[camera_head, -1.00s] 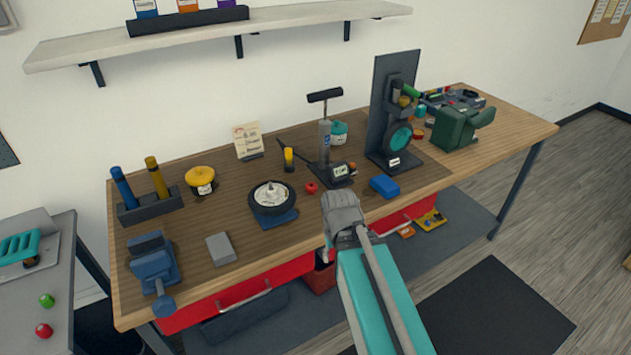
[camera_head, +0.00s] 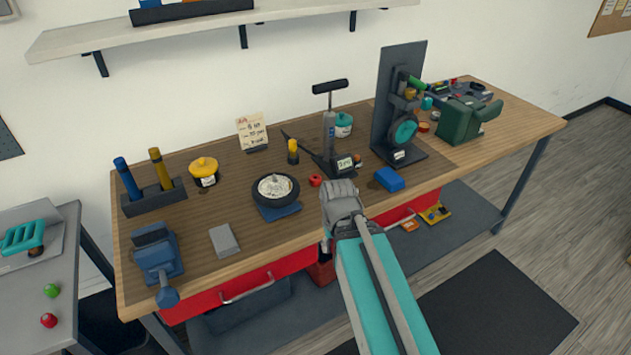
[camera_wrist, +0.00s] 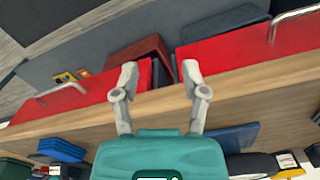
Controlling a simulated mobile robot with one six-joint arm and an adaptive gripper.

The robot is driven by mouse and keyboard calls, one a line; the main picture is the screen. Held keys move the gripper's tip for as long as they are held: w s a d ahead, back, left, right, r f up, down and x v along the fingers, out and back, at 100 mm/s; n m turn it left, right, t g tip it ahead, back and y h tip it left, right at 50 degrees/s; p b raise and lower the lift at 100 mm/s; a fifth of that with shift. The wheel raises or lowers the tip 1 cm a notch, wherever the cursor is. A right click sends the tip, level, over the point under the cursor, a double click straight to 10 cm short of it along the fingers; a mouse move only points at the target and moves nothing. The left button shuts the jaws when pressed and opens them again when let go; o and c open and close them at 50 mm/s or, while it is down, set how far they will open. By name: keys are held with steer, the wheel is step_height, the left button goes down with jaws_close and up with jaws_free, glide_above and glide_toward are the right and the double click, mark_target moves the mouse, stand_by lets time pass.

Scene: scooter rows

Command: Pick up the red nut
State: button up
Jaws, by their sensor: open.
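A small red nut (camera_head: 315,180) lies on the wooden workbench (camera_head: 200,283), between the wheel (camera_head: 276,187) and the black pump base with a small display (camera_head: 343,163). My arm reaches up from the bottom of the head view, and its grey end covers the bench's front edge just below and right of the nut. In the wrist view my gripper (camera_wrist: 159,76) is open with nothing between its fingers. It faces the bench's front edge and the red drawers. I cannot make out the nut in the wrist view.
A blue block (camera_head: 389,179) lies right of the nut. A blue vise (camera_head: 157,262) and grey block (camera_head: 224,241) stand at the bench's left. A side table holds a red round piece (camera_head: 48,320) and a green one (camera_head: 52,290). Red drawers (camera_wrist: 225,50) sit under the benchtop.

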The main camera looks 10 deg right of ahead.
mark_target(315, 181)
steer(key=shift+o, duration=2.4)
steer(key=shift+w+r, duration=0.15)
steer(key=shift+w, duration=0.15)
steer(key=shift+o, duration=0.5)
steer(key=w+r+m+p, duration=0.5)
steer(key=w+r+p, duration=0.1)
steer(key=w, duration=0.8)
steer(key=w+d+r+m+p, duration=0.1)
steer(key=w+r+m+p, duration=0.4)
steer(key=w, duration=0.9)
steer(key=shift+w+r+p, duration=0.15)
steer(key=shift+r+p, duration=0.75)
steer(key=shift+p, duration=0.15)
steer(key=shift+f, duration=0.15)
step_height(315, 181, down, 8)
steer(key=b, duration=0.8)
steer(key=shift+f+b, duration=0.2)
steer(key=shift+b, duration=0.15)
steer(key=shift+f, duration=0.15)
